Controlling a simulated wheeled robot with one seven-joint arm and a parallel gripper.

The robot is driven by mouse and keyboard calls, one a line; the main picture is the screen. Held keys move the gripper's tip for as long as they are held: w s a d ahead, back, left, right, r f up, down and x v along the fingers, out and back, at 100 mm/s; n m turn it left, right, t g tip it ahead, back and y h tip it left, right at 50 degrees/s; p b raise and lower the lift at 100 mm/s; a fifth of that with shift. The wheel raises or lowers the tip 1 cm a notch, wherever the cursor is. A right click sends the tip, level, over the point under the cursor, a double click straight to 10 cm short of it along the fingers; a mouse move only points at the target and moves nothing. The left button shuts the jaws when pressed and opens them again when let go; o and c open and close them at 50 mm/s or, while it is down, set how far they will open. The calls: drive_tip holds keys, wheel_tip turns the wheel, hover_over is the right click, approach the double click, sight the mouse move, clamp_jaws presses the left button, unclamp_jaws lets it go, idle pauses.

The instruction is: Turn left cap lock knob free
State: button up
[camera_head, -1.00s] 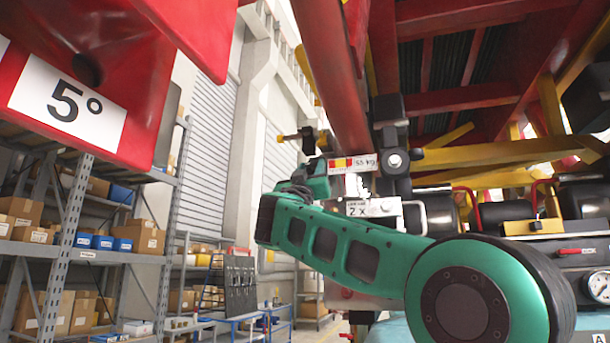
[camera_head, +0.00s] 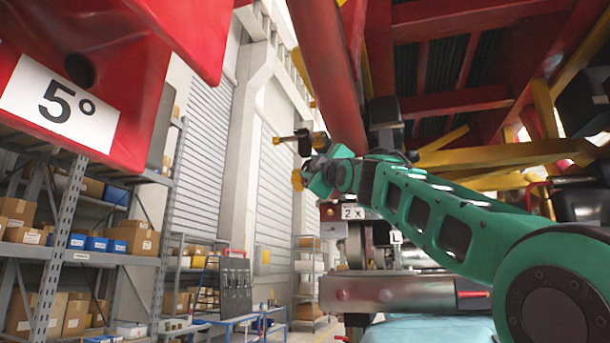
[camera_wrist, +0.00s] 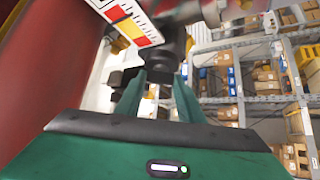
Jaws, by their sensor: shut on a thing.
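The dark lock knob (camera_wrist: 163,74) shows in the wrist view, where the two green fingers of my gripper (camera_wrist: 158,88) are shut on it. Its blurred stem runs up behind the fingers. A white scale plate (camera_wrist: 128,22) with red and yellow fields lies just above left of the fingers. In the head view my green gripper (camera_head: 318,178) is at the left end of the reaching arm, beside the thick red beam. A dark fitting with yellow ends (camera_head: 300,139) sticks out leftward just above it. The fingertips and their contact are hard to make out there.
The red beam (camera_head: 330,75) comes down close above my gripper. A steel cylinder (camera_head: 390,292) lies below it. A red block marked 5° (camera_head: 130,120) hangs at upper left.

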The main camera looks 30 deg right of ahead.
drive_tip(key=shift+r+n+g+y, duration=0.2)
drive_tip(key=shift+n+g+y, duration=1)
drive_tip(key=shift+n, duration=0.9)
drive_tip(key=o, duration=1.1)
drive_tip(key=shift+w, duration=0.1)
drive_tip(key=shift+c, duration=0.2)
